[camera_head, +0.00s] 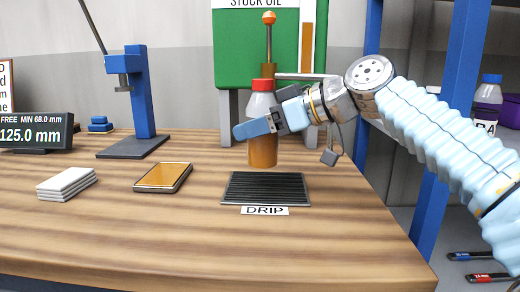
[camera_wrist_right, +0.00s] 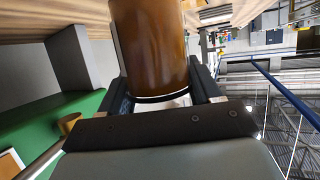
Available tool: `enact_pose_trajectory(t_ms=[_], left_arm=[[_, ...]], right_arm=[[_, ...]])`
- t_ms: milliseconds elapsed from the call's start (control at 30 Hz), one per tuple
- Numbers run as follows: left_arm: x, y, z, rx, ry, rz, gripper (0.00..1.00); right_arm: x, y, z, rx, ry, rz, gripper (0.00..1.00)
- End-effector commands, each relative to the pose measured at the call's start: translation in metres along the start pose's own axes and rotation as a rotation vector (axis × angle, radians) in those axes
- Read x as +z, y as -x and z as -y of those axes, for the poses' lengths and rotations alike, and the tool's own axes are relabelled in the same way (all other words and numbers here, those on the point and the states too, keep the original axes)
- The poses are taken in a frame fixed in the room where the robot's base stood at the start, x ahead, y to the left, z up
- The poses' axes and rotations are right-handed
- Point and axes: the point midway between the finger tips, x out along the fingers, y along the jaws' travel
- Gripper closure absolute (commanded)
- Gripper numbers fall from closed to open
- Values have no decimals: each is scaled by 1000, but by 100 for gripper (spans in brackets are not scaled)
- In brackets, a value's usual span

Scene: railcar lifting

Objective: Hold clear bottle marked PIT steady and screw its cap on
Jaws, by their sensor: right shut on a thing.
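A clear bottle with a red cap (camera_head: 262,85) and amber-brown contents (camera_head: 263,153) stands upright in the jaws of my right gripper (camera_head: 256,130). The jaws are shut around its upper part, below the cap. The red cap sits at the bottle's top; how tight it is cannot be told. No PIT marking shows on the visible side. In the right wrist view the brown bottle (camera_wrist_right: 155,45) is between the two dark fingers. Its base is near the back edge of the drip tray (camera_head: 265,188); whether it touches anything is unclear. My left gripper is out of view.
A green stock oil tank (camera_head: 230,50) stands behind. A blue stand (camera_head: 140,95), a gauge display (camera_head: 35,133), white pads (camera_head: 66,184) and an orange-topped tray (camera_head: 162,177) are on the left. A blue-capped bottle (camera_head: 488,98) is on the right shelf. The front bench is clear.

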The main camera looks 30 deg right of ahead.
Motion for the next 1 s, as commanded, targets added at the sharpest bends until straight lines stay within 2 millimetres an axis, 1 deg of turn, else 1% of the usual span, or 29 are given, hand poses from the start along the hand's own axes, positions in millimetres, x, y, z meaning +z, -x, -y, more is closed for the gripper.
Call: enact_pose_trajectory(t_ms=[67,200,300,400,667,833,867,1000], left_arm=[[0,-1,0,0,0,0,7],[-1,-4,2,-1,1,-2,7],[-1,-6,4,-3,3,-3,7],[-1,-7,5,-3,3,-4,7],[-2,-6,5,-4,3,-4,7],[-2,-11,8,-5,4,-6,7],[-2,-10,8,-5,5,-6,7],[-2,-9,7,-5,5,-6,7]], right_arm=[[4,-2,-3,0,-1,0,100],[21,-12,-18,1,-4,1,100],[36,-18,-16,0,-2,0,100],[44,-21,-16,0,-1,0,100],[44,-21,-16,1,0,-1,100],[49,-23,-16,1,0,-1,100],[49,-23,-16,0,0,0,36],[48,-23,-16,0,0,0,14]])
